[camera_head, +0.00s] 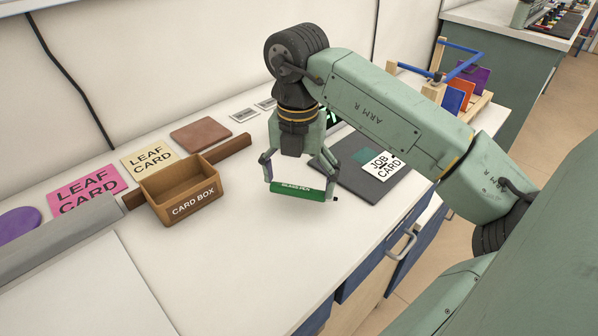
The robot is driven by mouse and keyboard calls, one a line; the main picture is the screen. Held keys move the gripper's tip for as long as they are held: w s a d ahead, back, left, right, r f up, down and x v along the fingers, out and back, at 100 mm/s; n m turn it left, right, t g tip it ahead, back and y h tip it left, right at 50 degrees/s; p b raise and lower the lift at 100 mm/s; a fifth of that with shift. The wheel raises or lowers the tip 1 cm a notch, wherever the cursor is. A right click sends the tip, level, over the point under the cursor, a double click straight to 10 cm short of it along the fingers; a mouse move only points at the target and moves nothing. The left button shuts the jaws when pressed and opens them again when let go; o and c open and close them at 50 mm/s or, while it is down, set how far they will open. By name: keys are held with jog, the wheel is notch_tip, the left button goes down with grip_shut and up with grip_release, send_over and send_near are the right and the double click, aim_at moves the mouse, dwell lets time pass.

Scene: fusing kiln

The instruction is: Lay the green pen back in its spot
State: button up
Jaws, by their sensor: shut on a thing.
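The green pen (304,193) is a green bar with white lettering and a small dark tip at its right end. My gripper (299,182) is shut on it and points down, with a finger near each side. The pen lies roughly level across the picture and seems to be above the white worktop (270,275); the exact gap cannot be told. No spot marked for the pen can be made out; my arm covers part of the worktop behind it.
Left of my gripper stands a brown card box (181,192). Behind it lie a pink leaf card (88,190), a cream leaf card (149,158) and a brown tile (200,134). A dark mat (345,174) with a job card (386,165) lies right. The front worktop is clear.

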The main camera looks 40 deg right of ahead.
jog(key=shift+f, duration=0.7)
jog(key=o, duration=1.3)
jog(key=shift+o, duration=0.2)
jog(key=shift+r, duration=0.1)
notch_tip(320, 180, up, 12)
